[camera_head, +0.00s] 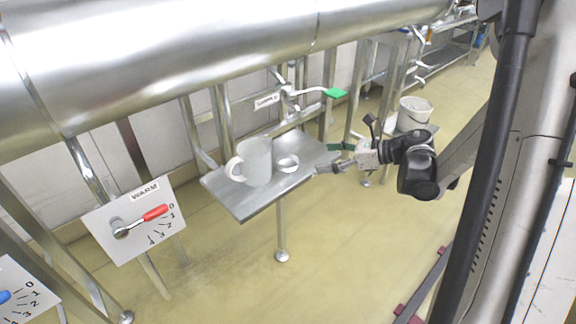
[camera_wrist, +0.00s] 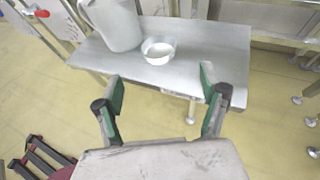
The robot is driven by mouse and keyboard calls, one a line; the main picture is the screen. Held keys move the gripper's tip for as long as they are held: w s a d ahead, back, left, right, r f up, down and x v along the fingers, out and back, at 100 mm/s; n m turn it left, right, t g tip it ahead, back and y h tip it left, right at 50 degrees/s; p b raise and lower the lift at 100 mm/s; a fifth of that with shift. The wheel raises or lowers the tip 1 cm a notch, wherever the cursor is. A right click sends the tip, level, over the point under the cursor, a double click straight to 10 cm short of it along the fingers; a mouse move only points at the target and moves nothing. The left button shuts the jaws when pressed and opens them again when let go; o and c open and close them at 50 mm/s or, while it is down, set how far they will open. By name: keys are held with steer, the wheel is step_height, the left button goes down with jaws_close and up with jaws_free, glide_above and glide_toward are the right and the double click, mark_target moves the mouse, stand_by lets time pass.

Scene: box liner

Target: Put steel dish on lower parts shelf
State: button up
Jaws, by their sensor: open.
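A small round pale dish (camera_head: 287,163), apparently the steel dish, sits upright on a grey metal shelf (camera_head: 235,203), just right of a white jug. In the wrist view the dish (camera_wrist: 158,50) lies ahead of my fingers, roughly midway between them, near the shelf's middle. My gripper (camera_head: 326,158) is at the shelf's right end, with its fingers pointing left toward the dish. The wrist view shows my gripper (camera_wrist: 163,84) open and empty, its green-padded fingers wide apart and clear of the dish. I cannot tell which surface is the lower parts shelf.
The white jug (camera_head: 256,160) stands close beside the dish. A green-handled valve (camera_head: 335,92) sticks out above the shelf. A white bucket (camera_head: 415,112) stands on another support behind my gripper. A large steel pipe (camera_head: 200,45) runs overhead. The floor in front is clear.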

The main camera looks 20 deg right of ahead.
mark_target(279, 161)
steer(key=b+x, duration=0.3)
steer(key=x, duration=0.9)
steer(key=shift+a+r, duration=0.15)
steer(key=shift+a, duration=0.1)
steer(key=shift+c, duration=0.3)
steer(key=shift+s+r, duration=0.1)
steer(key=c, duration=1.3)
